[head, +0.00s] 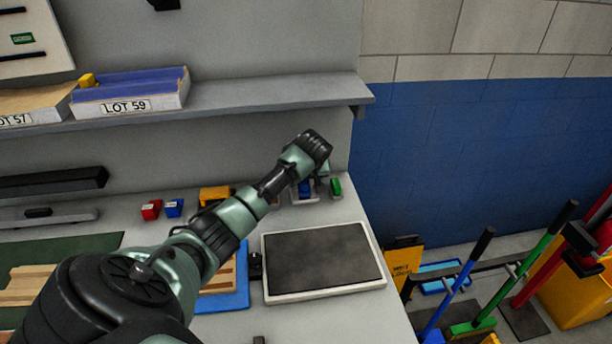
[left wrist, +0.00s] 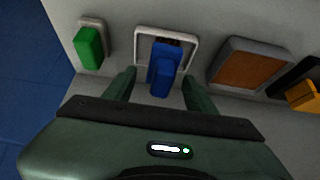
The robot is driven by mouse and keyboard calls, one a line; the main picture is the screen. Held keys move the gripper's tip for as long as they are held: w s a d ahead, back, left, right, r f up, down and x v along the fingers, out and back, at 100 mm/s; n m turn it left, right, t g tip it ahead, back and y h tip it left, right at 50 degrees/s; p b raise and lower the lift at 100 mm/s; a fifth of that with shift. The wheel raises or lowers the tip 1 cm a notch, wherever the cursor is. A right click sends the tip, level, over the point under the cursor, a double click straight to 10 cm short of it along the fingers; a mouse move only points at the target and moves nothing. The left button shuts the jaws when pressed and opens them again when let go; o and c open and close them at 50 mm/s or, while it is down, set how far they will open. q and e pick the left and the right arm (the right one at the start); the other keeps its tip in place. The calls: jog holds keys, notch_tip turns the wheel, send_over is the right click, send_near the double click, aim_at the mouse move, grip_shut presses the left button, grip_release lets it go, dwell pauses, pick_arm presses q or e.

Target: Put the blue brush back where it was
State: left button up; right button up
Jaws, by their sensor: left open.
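A blue brush (left wrist: 160,72) sits in a white-rimmed holder (left wrist: 193,47) on the bench, blue side facing me. In the left wrist view my left gripper (left wrist: 160,88) is open, with one finger on each side of the brush; I cannot tell whether either finger touches it. In the head view the brush (head: 304,188) shows small and partly covered below my left gripper (head: 321,167), near the back right of the bench. The right gripper is not in view.
A green item (head: 336,187) stands just right of the brush. A framed dark panel (head: 322,258) lies in front. Red (head: 150,210) and blue (head: 174,208) blocks stand left. A shelf (head: 250,102) with lot boxes overhangs the back. Coloured long-handled tools (head: 459,285) stand beyond the bench's right edge.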

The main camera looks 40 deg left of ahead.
pick_arm(q)
jog(key=b+v, duration=0.1)
jog(key=v, duration=1)
jog(key=shift+r, duration=0.2)
jog(key=shift+d, duration=0.1)
